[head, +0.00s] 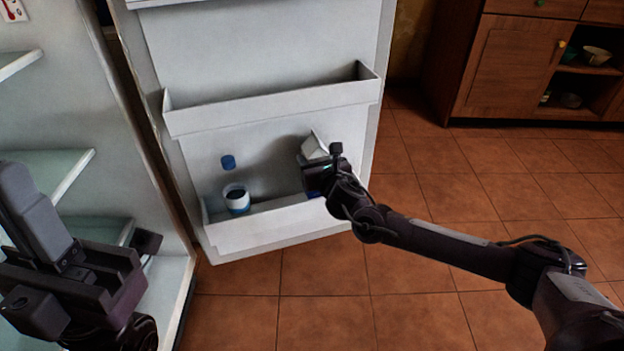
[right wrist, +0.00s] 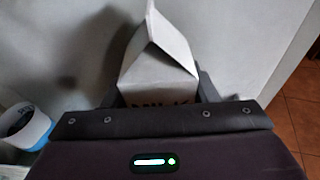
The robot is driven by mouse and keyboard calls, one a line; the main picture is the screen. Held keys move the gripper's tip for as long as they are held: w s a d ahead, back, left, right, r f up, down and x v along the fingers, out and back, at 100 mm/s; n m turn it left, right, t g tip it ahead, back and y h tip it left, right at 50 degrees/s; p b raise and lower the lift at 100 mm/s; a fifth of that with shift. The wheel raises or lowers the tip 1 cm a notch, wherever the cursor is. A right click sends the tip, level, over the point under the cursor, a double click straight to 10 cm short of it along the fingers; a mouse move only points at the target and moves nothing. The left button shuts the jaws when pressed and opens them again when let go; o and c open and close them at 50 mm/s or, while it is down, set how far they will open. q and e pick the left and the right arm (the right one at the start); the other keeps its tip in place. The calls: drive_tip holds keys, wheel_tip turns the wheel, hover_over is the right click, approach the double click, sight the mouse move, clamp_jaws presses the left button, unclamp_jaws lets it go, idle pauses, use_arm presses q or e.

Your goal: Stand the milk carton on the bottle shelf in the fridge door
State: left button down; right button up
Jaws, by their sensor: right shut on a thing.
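The milk carton (head: 314,146) is white with a gabled top. It is upright at the right end of the fridge door's lower bottle shelf (head: 275,229). My right gripper (head: 320,172) is shut on it, and the wrist hides much of its body. In the right wrist view the carton (right wrist: 160,62) stands between the fingers, with dark lettering partly covered. Whether its base touches the shelf floor is hidden. My left gripper (head: 70,265) is at the lower left, in front of the fridge interior, far from the carton; its jaw opening is unclear.
An empty upper door shelf (head: 270,108) is above. Glass fridge shelves (head: 50,172) are at left. Tiled floor is clear at right.

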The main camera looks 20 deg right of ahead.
wheel_tip(320, 180, down, 4)
drive_tip(key=shift+r+b, duration=0.1)
drive_tip(key=shift+b, duration=0.7)
drive_tip(key=shift+f, duration=0.35)
drive_tip(key=shift+f, duration=0.1)
drive_tip(key=o, duration=1.5)
drive_tip(key=shift+f, duration=0.1)
